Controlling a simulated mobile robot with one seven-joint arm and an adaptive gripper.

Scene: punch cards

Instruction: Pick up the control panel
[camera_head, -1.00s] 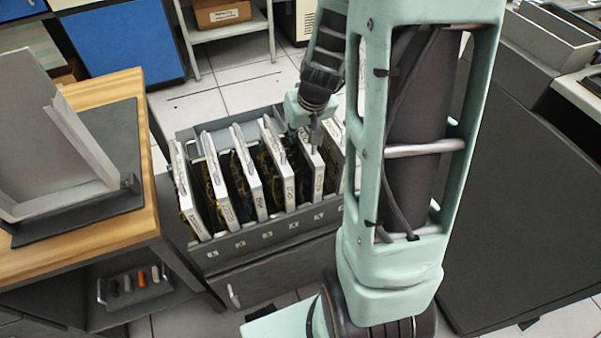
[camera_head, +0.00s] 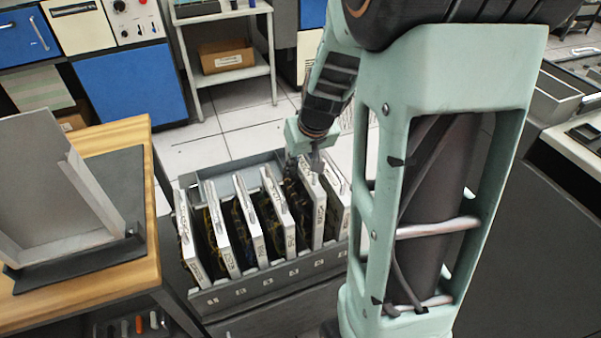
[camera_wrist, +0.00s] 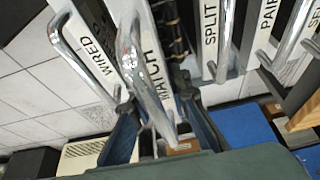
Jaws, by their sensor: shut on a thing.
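My gripper (camera_head: 312,163) reaches down to the control panel (camera_head: 313,202), a white-edged panel near the right end of the row. In the wrist view this panel reads "MATCH" (camera_wrist: 150,50) and has a shiny curved metal handle (camera_wrist: 143,75). My gripper's fingers (camera_wrist: 160,132) are on either side of the handle's lower end, shut on it. The panel stands upright among its neighbours in the grey rack (camera_head: 285,280). I cannot tell whether its lower edge is clear of the slot. Its far side is hidden.
Panels marked "WIRED" (camera_wrist: 88,40), "SPLIT" (camera_wrist: 210,30) and "PAIR" (camera_wrist: 267,25) stand close beside it. A wooden table (camera_head: 140,225) with a tilted grey holder (camera_head: 45,190) is at the left. A dark cabinet (camera_head: 520,225) is at the right.

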